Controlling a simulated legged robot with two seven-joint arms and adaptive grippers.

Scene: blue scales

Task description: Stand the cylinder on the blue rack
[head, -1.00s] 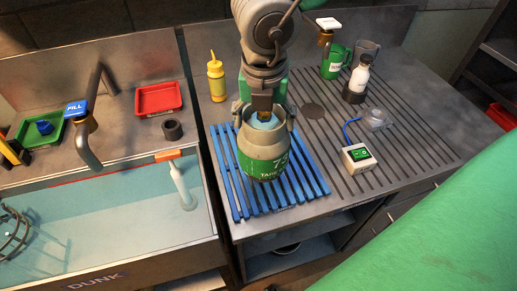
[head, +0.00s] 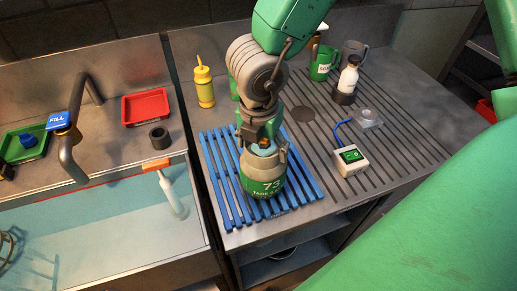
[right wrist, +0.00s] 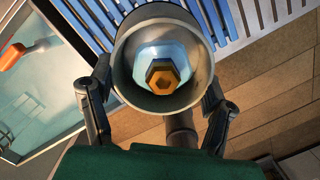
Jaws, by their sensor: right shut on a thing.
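The cylinder (head: 264,178) is green and grey with "73" and "TARE" in white. In the right wrist view the fingers (right wrist: 155,105) lie on either side of the grey collar (right wrist: 187,106), with a brass valve (right wrist: 162,77) inside. The rack's slats (right wrist: 100,15) show behind it. I cannot tell whether the base touches the rack. My left gripper is not in view.
A yellow bottle (head: 204,87) stands behind the rack. A water basin (head: 120,215) lies left. The rack's front left is bare.

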